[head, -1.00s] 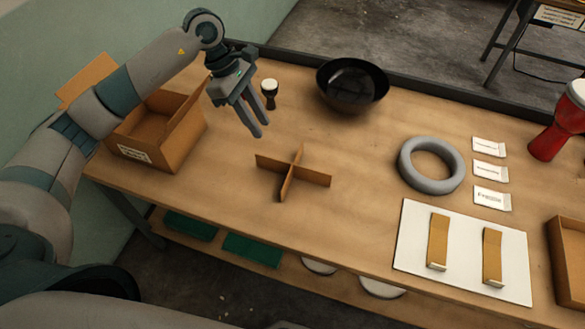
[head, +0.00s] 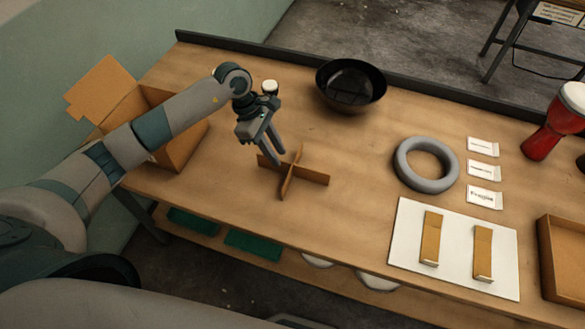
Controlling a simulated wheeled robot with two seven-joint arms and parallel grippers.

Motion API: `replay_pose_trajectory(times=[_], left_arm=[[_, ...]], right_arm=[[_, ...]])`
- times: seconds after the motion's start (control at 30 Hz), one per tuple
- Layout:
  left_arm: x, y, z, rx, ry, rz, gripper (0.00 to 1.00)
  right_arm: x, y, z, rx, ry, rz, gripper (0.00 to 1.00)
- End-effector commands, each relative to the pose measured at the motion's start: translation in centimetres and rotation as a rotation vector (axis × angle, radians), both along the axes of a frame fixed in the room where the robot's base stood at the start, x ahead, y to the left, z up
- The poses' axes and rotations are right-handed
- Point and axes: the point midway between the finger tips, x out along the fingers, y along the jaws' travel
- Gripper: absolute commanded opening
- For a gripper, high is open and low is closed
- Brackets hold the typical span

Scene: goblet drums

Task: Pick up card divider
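The card divider (head: 309,177) is a brown cross of two interlocked cardboard strips. It stands upright on the wooden table (head: 345,215), left of the middle. My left gripper (head: 278,158) points down at the divider's back left side, with its fingertips close to the left and rear arms. The two fingers show a narrow gap with nothing seen between them. I cannot tell whether they touch the card. My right gripper is not in view.
An open cardboard box (head: 185,145) stands at the left behind my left arm. A black bowl (head: 351,85), a grey ring (head: 426,165), white packets, a white board (head: 455,270) and a red goblet drum (head: 553,125) lie rightward.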

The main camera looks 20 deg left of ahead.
Motion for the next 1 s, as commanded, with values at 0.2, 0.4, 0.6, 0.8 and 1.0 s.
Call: replay_pose_trajectory(times=[0.2,0.4,0.6,0.8,1.0], left_arm=[[0.0,-0.2,-0.3,0.0,0.001,0.001,0.25],[-0.1,-1.0,-1.8,-0.001,0.004,0.002,0.25],[-0.1,-1.8,-4.1,-0.001,0.003,0.001,0.25],[0.0,-2.0,-4.8,0.0,0.0,0.0,0.25],[0.0,-1.9,-4.8,0.0,0.0,0.0,0.25]], right_arm=[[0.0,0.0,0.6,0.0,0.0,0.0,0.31],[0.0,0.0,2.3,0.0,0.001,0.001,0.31],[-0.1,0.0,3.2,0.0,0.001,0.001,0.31],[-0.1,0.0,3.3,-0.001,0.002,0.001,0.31],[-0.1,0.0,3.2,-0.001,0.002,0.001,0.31]])
